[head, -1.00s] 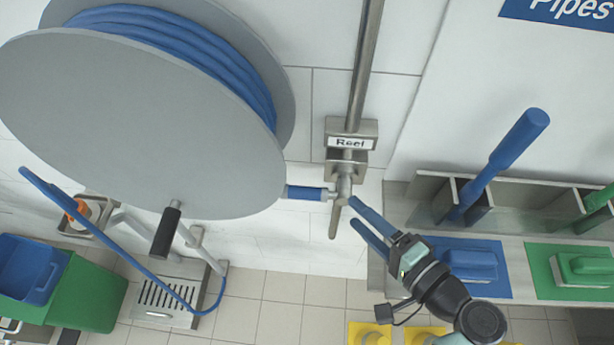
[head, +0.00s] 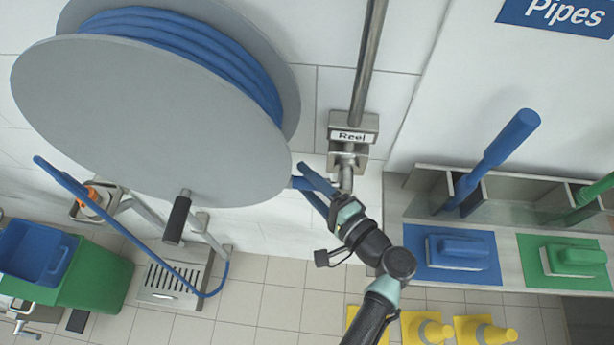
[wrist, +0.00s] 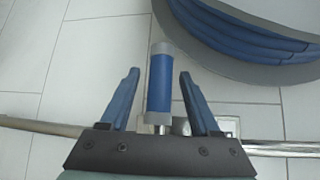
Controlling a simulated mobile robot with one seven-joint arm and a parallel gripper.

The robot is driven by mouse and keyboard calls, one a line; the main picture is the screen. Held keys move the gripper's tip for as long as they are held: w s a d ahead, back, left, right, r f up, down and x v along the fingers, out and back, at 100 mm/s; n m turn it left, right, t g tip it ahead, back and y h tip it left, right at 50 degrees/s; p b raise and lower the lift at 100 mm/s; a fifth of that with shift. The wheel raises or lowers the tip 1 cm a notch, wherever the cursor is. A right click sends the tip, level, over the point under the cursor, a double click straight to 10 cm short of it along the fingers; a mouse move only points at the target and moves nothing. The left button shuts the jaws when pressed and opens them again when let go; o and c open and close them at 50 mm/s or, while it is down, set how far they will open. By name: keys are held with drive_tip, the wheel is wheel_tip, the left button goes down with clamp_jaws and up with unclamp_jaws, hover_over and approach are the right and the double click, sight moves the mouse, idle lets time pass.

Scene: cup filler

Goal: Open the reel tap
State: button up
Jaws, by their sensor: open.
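The reel tap (head: 346,178) is a metal valve on a vertical steel pipe, below a plate (head: 352,136) reading "Reel". My gripper (head: 303,178) is open in front of the tap and connector. In the wrist view its blue fingers (wrist: 158,73) lie on either side of the connector, with visible gaps. I cannot tell how deep they reach. Part of the tap (wrist: 181,126) shows behind the right finger's base.
A large grey hose reel (head: 130,120) with blue hose and a black crank handle (head: 176,220) is close on the left. A steel shelf (head: 395,215) with blue and green brushes is on the right. Yellow cones (head: 480,330) stand below.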

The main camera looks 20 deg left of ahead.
drive_tip(key=shift+w+a, duration=0.1)
drive_tip(key=shift+a, duration=0.1)
clamp_jaws()
idle(1.4)
